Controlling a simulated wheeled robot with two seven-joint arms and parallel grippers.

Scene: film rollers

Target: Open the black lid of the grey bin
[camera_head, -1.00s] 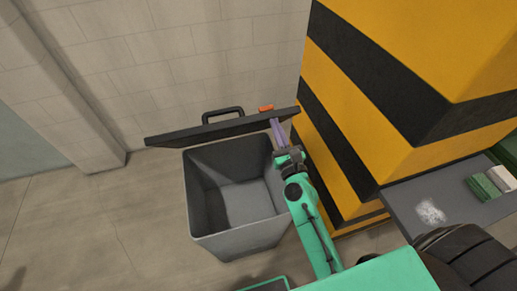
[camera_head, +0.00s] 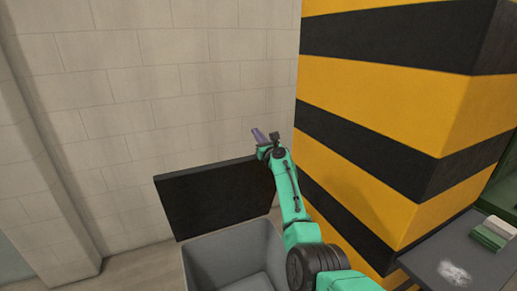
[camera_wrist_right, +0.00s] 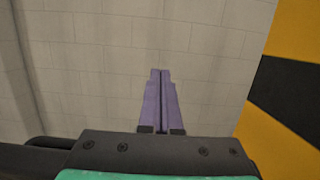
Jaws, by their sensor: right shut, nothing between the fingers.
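The grey bin (camera_head: 232,251) stands low in the head view, with its top open and its inside showing. Its black lid (camera_head: 215,198) stands raised at the back of the bin, its flat underside facing me. My right gripper (camera_head: 257,134) is beside the lid's upper right corner, a little above its top edge. Its purple fingers are shut and empty; they also show closed together in the right wrist view (camera_wrist_right: 161,100), pointing at the wall. I cannot tell whether the right arm touches the lid. My left gripper is not in view.
A yellow and black striped pillar (camera_head: 400,130) stands close to the right of my right arm. A pale block wall (camera_head: 170,90) is behind the bin. A grey table (camera_head: 450,262) with small green and white items (camera_head: 492,233) is at the lower right.

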